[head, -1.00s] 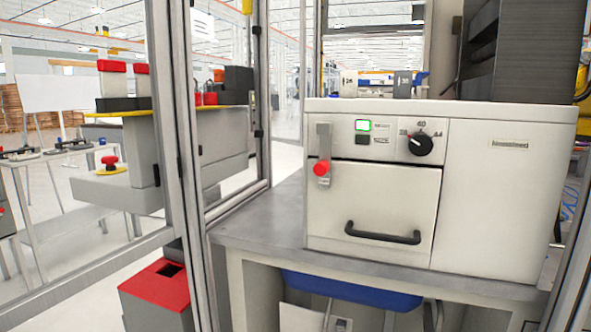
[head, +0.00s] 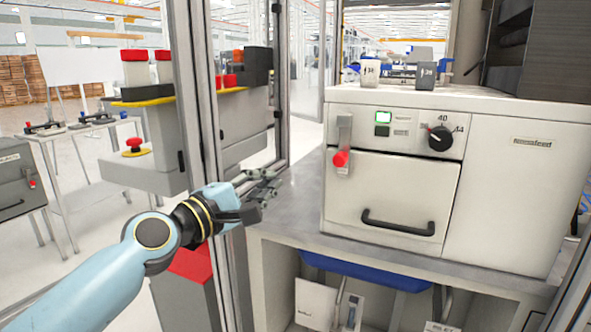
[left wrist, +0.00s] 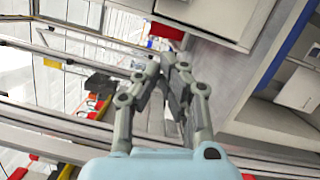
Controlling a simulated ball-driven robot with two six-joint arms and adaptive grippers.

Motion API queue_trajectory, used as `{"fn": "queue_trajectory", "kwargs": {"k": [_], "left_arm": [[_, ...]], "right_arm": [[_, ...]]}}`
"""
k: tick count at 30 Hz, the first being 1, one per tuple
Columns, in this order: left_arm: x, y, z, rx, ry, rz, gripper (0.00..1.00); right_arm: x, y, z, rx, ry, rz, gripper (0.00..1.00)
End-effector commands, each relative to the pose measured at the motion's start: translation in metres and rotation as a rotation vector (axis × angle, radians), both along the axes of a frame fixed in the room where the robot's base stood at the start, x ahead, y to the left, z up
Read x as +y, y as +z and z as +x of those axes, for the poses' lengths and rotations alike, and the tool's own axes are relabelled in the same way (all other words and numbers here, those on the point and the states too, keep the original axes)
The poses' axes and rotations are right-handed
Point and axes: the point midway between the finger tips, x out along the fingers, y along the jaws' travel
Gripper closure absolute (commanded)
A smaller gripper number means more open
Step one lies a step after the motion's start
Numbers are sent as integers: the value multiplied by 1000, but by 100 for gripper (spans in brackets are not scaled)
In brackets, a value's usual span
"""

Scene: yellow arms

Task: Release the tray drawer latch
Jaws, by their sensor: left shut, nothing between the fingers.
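The tray drawer (head: 393,203) is the front panel of the white machine (head: 526,170), with a black bar handle (head: 397,226) low on it. The drawer looks closed. The latch (head: 343,140) is a grey vertical lever with a red knob (head: 340,159) at the drawer's upper left, and it hangs down. My left gripper (head: 277,184) is in the head view, left of the machine and apart from the latch, a little lower than the red knob. It is shut and empty, and its fingers also show in the left wrist view (left wrist: 168,62). My right gripper is not in view.
The machine stands on a grey bench (head: 300,220). A metal frame post (head: 208,110) stands close beside my left arm. A blue tray (head: 360,270) hangs under the bench top. A black dial (head: 440,138) and green-lit switch (head: 383,116) sit above the drawer.

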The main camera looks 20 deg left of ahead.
Motion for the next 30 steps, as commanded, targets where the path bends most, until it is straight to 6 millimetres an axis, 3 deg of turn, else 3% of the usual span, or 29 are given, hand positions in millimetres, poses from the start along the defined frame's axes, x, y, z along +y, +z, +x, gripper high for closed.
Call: {"fn": "queue_trajectory", "kwargs": {"k": [15,21,30], "left_arm": [[-29,7,94,1,-1,-3,100],[-56,17,90,-1,-1,-2,100],[-64,17,89,0,0,0,100]], "right_arm": [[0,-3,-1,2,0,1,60],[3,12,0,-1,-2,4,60],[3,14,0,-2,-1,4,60]]}}
